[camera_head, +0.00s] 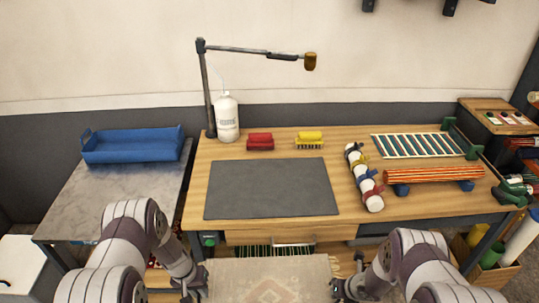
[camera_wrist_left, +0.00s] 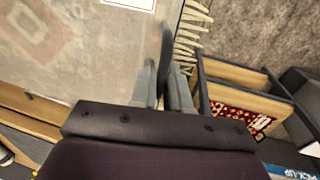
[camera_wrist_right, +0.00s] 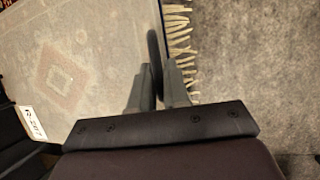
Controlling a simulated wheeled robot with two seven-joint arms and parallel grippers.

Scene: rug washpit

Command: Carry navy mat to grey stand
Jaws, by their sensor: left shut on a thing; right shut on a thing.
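A flat mat (camera_head: 270,280) with a pale beige face, a faded pink medallion and a thin navy edge spans between my grippers at the bottom of the head view. No plainly navy face shows. It also shows in the left wrist view (camera_wrist_left: 90,50) and right wrist view (camera_wrist_right: 85,60). My left gripper (camera_head: 194,288) is shut at its left side, my right gripper (camera_head: 347,290) at its right side; a dark upright piece stands between the fingers in each wrist view. A grey-topped stand (camera_head: 105,205) is at the left, with a blue tray (camera_head: 135,148) at its back.
The stand's front is clear.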

